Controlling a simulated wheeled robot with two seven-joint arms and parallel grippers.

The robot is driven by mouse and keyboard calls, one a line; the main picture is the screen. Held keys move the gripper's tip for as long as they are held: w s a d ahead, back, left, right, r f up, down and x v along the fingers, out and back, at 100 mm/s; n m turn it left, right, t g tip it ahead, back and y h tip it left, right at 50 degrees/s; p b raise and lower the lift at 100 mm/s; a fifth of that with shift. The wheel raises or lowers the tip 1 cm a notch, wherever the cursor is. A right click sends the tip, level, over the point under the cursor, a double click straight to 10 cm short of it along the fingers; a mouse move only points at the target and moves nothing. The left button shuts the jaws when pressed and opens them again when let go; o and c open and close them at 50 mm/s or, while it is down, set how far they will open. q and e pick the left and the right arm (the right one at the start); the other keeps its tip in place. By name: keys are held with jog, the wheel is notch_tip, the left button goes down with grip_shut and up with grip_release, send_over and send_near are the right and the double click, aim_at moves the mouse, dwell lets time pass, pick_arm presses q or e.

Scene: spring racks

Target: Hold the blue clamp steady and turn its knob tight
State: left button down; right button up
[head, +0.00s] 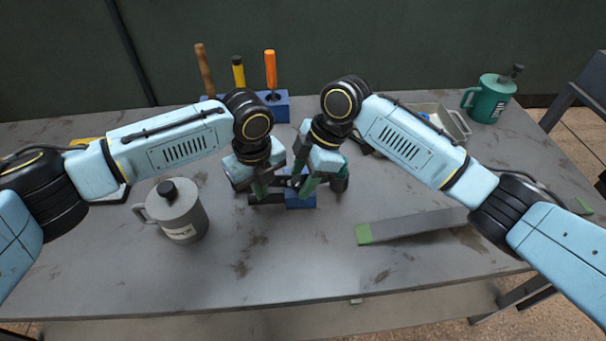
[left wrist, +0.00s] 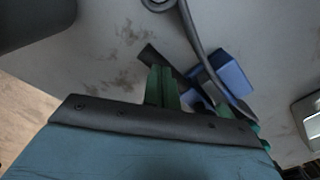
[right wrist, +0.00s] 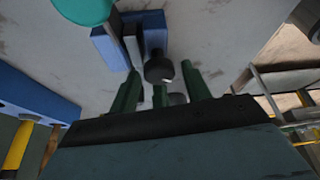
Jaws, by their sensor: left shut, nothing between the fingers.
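The blue clamp (head: 300,199) sits on the table in front of me, partly hidden by both grippers. Its blue body also shows in the left wrist view (left wrist: 232,73) and the right wrist view (right wrist: 112,42). A dark round knob (right wrist: 158,69) shows beside the blue body in the right wrist view. My left gripper (head: 260,190) is shut and empty, at the clamp's left side near a dark bar; its green fingers are together in the left wrist view (left wrist: 162,88). My right gripper (right wrist: 161,88) is open, its green fingers spread with the knob between or just beyond them; contact is unclear.
A blue rack (head: 281,108) with several handled tools stands behind. A grey bar with a green end (head: 415,224) lies at right. The front table is clear.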

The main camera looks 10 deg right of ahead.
pick_arm(q)
jog(key=shift+f, duration=0.1)
pick_arm(e)
jog(key=shift+o, duration=0.5)
jog(key=shift+d+r, duration=0.1)
jog(key=shift+r, duration=0.2)
jog(key=v, duration=1.1)
jog(key=shift+r, duration=0.15)
jog(key=shift+d, duration=0.1)
pick_arm(q)
notch_tip(320, 180, up, 7)
jog(key=p, duration=0.7)
jog(key=shift+p, duration=0.4)
pick_arm(e)
notch_tip(320, 180, up, 8)
pick_arm(q)
jog(key=shift+r, duration=0.2)
